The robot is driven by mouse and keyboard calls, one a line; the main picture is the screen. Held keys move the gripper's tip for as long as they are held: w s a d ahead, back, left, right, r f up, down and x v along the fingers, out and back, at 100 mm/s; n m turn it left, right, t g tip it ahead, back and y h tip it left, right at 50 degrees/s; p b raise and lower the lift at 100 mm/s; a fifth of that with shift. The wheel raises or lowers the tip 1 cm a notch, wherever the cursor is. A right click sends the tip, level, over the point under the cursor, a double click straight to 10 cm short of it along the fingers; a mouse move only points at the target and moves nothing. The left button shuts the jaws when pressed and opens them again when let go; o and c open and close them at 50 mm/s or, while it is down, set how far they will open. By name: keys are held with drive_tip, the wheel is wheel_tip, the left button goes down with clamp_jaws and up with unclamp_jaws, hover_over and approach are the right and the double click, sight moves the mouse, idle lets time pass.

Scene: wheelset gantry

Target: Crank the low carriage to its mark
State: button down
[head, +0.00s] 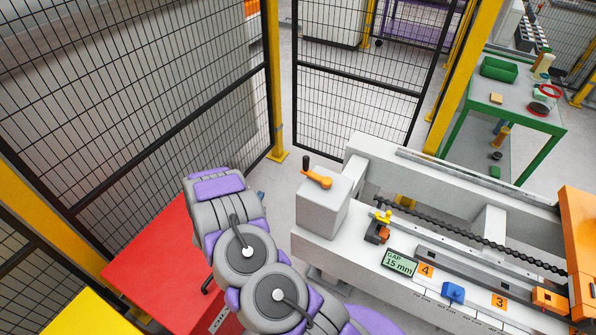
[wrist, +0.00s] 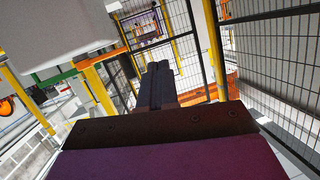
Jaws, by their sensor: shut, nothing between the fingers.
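An orange crank (head: 316,179) with a dark upright knob sits on top of a grey-white box (head: 322,208) at the left end of the machine bed. A display (head: 399,263) on the bed reads "GAP 15 mm". A blue block (head: 453,292) stands on the front rail between the orange labels 4 and 3. I cannot tell which part is the low carriage or where its mark is. My gripper (wrist: 157,80) shows in the wrist view, fingers together and empty, pointing toward the mesh fence. In the head view my arm is left of the box, its fingers hidden.
A black chain or screw (head: 470,236) runs along the bed to an orange upright (head: 580,240). Mesh fencing (head: 150,100) with yellow posts closes off the left and back. A red surface (head: 150,260) lies under my arm. A green table (head: 510,100) stands at the back right.

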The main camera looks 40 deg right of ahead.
drive_tip(key=s+d+h, duration=0.4)
drive_tip(key=s+d, duration=0.2)
drive_tip(key=d, duration=0.2)
drive_tip(key=b, duration=0.2)
approach(305, 165)
drive_tip(key=shift+g, duration=0.4)
drive_tip(key=x, duration=0.5)
drive_tip(key=shift+w+d+f, duration=0.25)
drive_tip(key=shift+w+d, duration=0.05)
drive_tip(key=shift+w, duration=0.05)
drive_tip(key=shift+w+d+r, duration=0.15)
drive_tip(key=shift+w+r, duration=0.1)
drive_tip(key=shift+w, duration=0.15)
drive_tip(key=shift+d, duration=0.4)
drive_tip(key=shift+w, duration=0.3)
